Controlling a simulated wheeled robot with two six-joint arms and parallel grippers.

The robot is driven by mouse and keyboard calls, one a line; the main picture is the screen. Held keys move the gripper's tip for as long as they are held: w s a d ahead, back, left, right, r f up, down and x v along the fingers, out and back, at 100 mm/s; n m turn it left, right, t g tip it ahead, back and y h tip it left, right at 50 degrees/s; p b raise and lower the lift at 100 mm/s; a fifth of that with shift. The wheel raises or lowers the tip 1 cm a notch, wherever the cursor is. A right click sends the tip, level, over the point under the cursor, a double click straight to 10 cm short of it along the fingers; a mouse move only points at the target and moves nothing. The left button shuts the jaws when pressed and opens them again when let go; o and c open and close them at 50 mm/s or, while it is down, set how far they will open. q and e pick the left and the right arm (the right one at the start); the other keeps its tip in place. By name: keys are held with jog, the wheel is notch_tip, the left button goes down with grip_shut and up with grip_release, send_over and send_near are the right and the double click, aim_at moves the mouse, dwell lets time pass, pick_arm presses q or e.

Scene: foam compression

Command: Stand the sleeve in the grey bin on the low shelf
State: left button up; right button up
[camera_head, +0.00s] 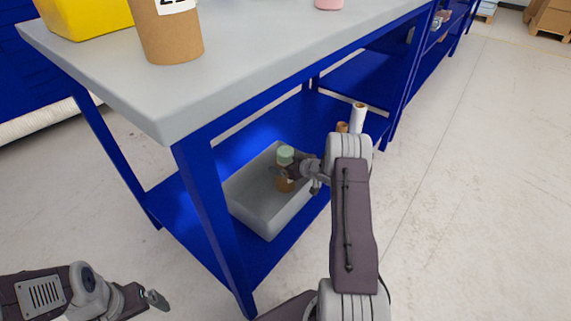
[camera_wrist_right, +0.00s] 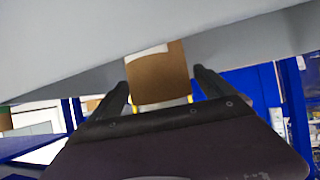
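The grey bin (camera_head: 268,222) sits on the blue low shelf under the table. A brown cardboard sleeve (camera_head: 285,184) shows in the bin, its upper part hidden by my right gripper (camera_head: 288,172). In the right wrist view the sleeve (camera_wrist_right: 157,76), with a white label patch, lies between the two fingers (camera_wrist_right: 162,82). A narrow gap shows at the right finger, so the gripper looks open around it. Whether the sleeve rests on the bin floor is hidden. My left gripper (camera_head: 152,297) is low at the left, away from the bin; its opening is unclear.
A pale green cylinder (camera_head: 286,154) stands in the bin behind the sleeve. A white roll (camera_head: 358,117) and a small brown one (camera_head: 342,127) stand farther along the shelf. The tabletop (camera_head: 240,60) overhangs the bin and holds a large brown cylinder (camera_head: 168,35) and a yellow container (camera_head: 85,15).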

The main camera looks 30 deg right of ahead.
jog(key=shift+r, duration=0.2)
jog(key=p+v, duration=0.6)
jog(key=v, duration=0.5)
jog(key=s+a+r+m+g+h, duration=0.1)
jog(key=s+a+r+g+h, duration=0.25)
jog(key=a+r, duration=0.2)
jog(key=s+a+r+m+g+y, duration=0.1)
jog(key=s+a+g, duration=0.6)
jog(key=s+a, duration=0.9)
jog(key=s+r, duration=0.1)
jog(key=s, duration=0.3)
jog(key=shift+a+r, duration=0.1)
